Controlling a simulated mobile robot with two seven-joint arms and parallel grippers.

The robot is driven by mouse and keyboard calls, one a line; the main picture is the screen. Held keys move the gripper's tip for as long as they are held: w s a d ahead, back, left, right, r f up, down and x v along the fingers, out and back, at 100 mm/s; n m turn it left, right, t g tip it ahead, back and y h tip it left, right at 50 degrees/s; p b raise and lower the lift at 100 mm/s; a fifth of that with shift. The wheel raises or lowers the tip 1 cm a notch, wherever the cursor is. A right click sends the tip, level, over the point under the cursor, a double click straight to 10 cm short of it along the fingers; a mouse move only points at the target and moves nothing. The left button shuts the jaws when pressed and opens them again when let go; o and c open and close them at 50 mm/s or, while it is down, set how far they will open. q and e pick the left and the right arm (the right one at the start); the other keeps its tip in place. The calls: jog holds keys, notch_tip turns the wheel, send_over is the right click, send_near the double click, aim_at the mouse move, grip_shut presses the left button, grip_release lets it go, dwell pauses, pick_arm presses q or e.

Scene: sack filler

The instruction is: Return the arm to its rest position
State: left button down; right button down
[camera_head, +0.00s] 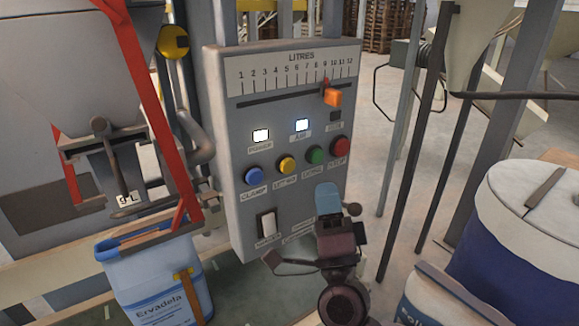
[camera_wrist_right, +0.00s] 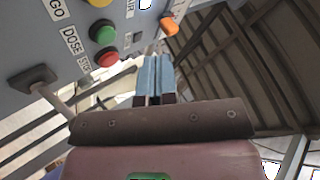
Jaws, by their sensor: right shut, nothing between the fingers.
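My right gripper (camera_head: 328,192) has blue fingertips and is in front of the lower right part of the grey control panel (camera_head: 225,150). Its fingers are together with nothing between them, also in the right wrist view (camera_wrist_right: 153,72). The arm comes up from the bottom of the head view and hides part of the panel's lower labels. My left gripper is not in view.
The panel has blue (camera_head: 253,176), yellow (camera_head: 287,165), green (camera_head: 316,155) and red (camera_head: 339,146) buttons, two lit lamps and an orange slider (camera_head: 333,96) near 9. A large drum (camera_head: 520,225) stands right.

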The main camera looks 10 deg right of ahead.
notch_tip(320, 180, down, 18)
jog(key=w+n+g+y, duration=0.1)
jog(key=n+g+y, duration=0.6)
jog(key=n, duration=0.8)
jog(key=s+d+f+n+g+h, duration=0.1)
jog(key=s+d+f+g+h, duration=0.2)
jog(key=s+d+f, duration=0.3)
jog(key=s+d+f+n+g+h, duration=0.1)
jog(key=s+d+f+g, duration=0.3)
jog(key=s+f, duration=0.6)
notch_tip(320, 180, down, 4)
jog(key=shift+d+r+h, duration=0.1)
jog(key=shift+d+h, duration=0.75)
jog(key=shift+h, duration=0.05)
jog(key=shift+w, duration=0.1)
